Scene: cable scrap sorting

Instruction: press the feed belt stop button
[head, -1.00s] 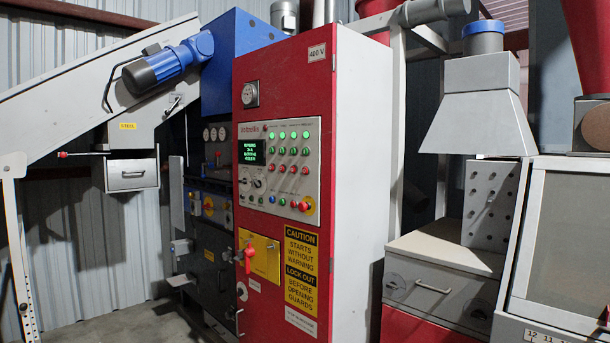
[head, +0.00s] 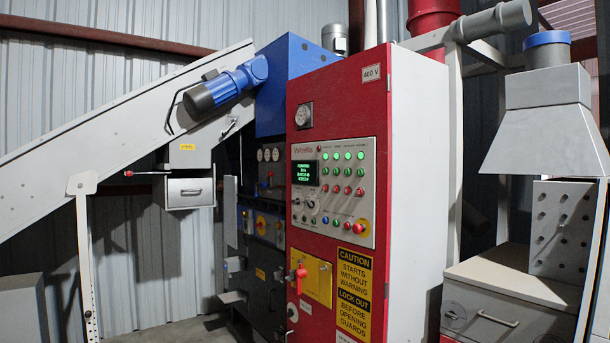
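The control panel (head: 331,215) is a grey plate on the front of a tall red cabinet (head: 347,97). It carries a small lit green-text screen (head: 305,173), a row of lit green lamps, a row of green buttons and a row of red buttons (head: 348,189). Which button stops the feed belt cannot be read at this size. Neither of my grippers is in view.
An inclined grey conveyor (head: 110,140) with a blue motor (head: 222,90) rises to the cabinet's left. A red rotary handle (head: 298,275) sticks out on a yellow plate below the panel. A grey drawer unit (head: 510,290) and hood stand at the right.

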